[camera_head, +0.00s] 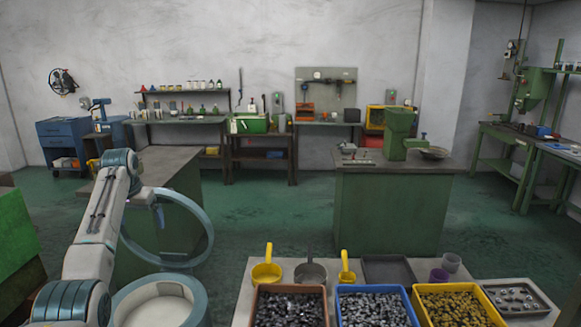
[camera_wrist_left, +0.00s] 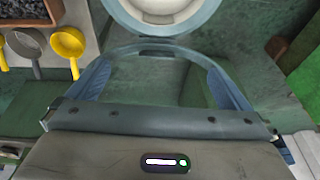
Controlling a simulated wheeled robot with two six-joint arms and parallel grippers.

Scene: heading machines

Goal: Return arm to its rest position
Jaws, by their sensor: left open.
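My left arm comes in from the left in the head view, its white links reaching up and forward. My right gripper is in neither view.
A table (camera_head: 240,295) at the bottom holds bins of parts: orange-red (camera_head: 327,300), blue (camera_head: 376,287) and yellow (camera_head: 457,286). Scoops (camera_head: 266,272) lie behind them. A green machine bench (camera_head: 390,210) stands beyond. A green block (camera_head: 15,240) is at far left. Floor between benches is clear.

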